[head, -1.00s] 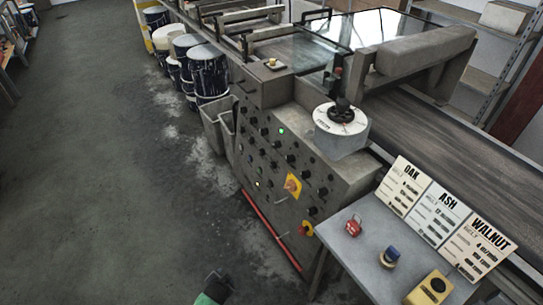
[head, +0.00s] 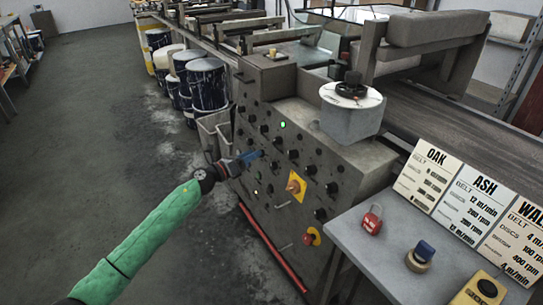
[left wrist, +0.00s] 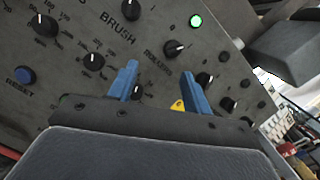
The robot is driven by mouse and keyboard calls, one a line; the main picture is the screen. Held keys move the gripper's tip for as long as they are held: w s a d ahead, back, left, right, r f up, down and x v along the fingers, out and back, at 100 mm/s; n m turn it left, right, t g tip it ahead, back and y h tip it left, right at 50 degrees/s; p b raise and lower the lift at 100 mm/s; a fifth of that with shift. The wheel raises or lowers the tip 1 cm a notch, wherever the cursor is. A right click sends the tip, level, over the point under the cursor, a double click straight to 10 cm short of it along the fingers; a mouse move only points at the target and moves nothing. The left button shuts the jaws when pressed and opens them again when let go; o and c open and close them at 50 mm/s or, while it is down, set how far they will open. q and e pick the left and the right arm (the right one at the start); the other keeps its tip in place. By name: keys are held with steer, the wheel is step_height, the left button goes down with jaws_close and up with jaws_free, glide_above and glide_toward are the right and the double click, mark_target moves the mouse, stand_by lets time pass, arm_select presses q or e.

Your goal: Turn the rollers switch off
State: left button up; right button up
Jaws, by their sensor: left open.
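The grey control panel (head: 290,170) has several black knobs. In the left wrist view the rollers knob (left wrist: 175,48), a black knob with a white pointer mark, is beside the label that appears to read ROLLERS. A lit green lamp (left wrist: 195,21) is just above and right of it. My left gripper (head: 254,157) is at the panel's front face, its blue fingers apart. In the left wrist view my left gripper (left wrist: 160,82) is open and empty, with the rollers knob just beyond and between its fingertips. I cannot tell whether anything touches. My right gripper is out of view.
A yellow plate with an orange switch (head: 295,186) and a red emergency button (head: 312,236) are lower on the panel. A grey side table (head: 375,240) holds a red padlock (head: 372,219) and recipe cards. Paint drums (head: 207,82) stand left of the machine. The floor at left is clear.

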mark_target(273, 142)
arm_select(q)
steer(key=shift+w+d+r+m+g+h+b, duration=0.2)
steer(key=shift+w+d+r+m+g, duration=0.25)
steer(key=shift+w+d+m, duration=0.5)
steer(key=shift+w+d+r+m+g+h+b, duration=0.15)
steer(key=shift+w+d+r+m+g, duration=0.3)
steer(key=shift+d+m, duration=0.75)
steer(key=shift+w+d+r+m+g+h+b, duration=0.1)
steer(key=shift+w+d+r+m+g+b, duration=0.2)
steer(key=shift+w+d+m+g, duration=0.85)
steer(key=shift+s+d+n+t, duration=0.25)
steer(key=shift+d+n+t, duration=0.1)
steer(key=shift+n+t, duration=0.25)
steer(key=c, duration=1)
